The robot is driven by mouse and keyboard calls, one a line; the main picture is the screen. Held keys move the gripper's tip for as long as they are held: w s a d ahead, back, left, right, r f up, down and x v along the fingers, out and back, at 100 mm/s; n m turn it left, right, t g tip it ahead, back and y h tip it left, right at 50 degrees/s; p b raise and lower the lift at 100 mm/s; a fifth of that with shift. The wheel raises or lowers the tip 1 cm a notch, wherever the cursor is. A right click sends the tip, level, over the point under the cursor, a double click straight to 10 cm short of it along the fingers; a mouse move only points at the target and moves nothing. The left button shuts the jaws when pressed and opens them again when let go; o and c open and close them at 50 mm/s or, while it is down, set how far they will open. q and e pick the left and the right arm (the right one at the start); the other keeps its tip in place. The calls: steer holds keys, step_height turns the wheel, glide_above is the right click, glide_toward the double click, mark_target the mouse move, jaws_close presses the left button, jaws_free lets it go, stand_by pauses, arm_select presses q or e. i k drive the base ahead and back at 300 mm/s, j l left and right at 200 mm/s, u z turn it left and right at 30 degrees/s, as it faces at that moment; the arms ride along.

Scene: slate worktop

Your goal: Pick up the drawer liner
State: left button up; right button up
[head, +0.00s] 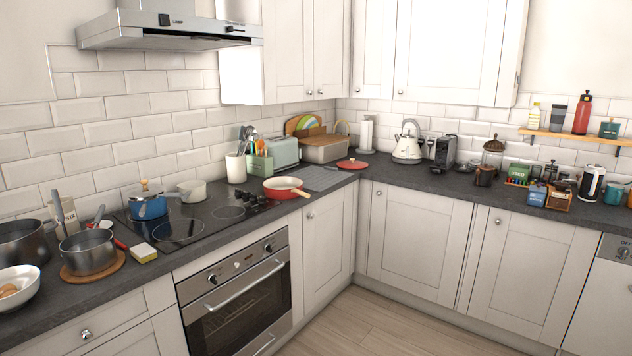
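A flat grey ribbed sheet (328,179) lies on the slate worktop near the corner. It looks like the drawer liner, though I cannot be certain at this distance. A red pan with a cream inside (284,187) sits just left of it, its handle pointing towards the sheet. A red lid (352,164) lies just behind its right side. Neither of my grippers shows in the head view.
The hob (205,212) with a blue pot (148,206) is to the left. A cream kettle (408,146) is to the right. The worktop's front edge runs close by the sheet.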

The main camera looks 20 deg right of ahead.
mark_target(317, 179)
steer(key=i+l+z, duration=0.45)
steer(key=l, duration=0.25)
steer(key=i+l+z, duration=0.95)
steer(key=i, duration=0.25)
steer(key=i+u, duration=0.4)
steer(key=i, duration=0.25)
steer(key=i+l+u, duration=0.1)
steer(key=i+u, duration=0.35)
steer(key=i, duration=0.25)
steer(key=i+u, duration=0.45)
steer(key=i+l+u, duration=0.2)
steer(key=i+u, duration=0.25)
steer(key=i+l+u, duration=0.75)
steer(key=u, duration=0.15)
steer(key=i+l+u, duration=0.2)
steer(key=l+u, duration=0.25)
steer(key=l, duration=0.15)
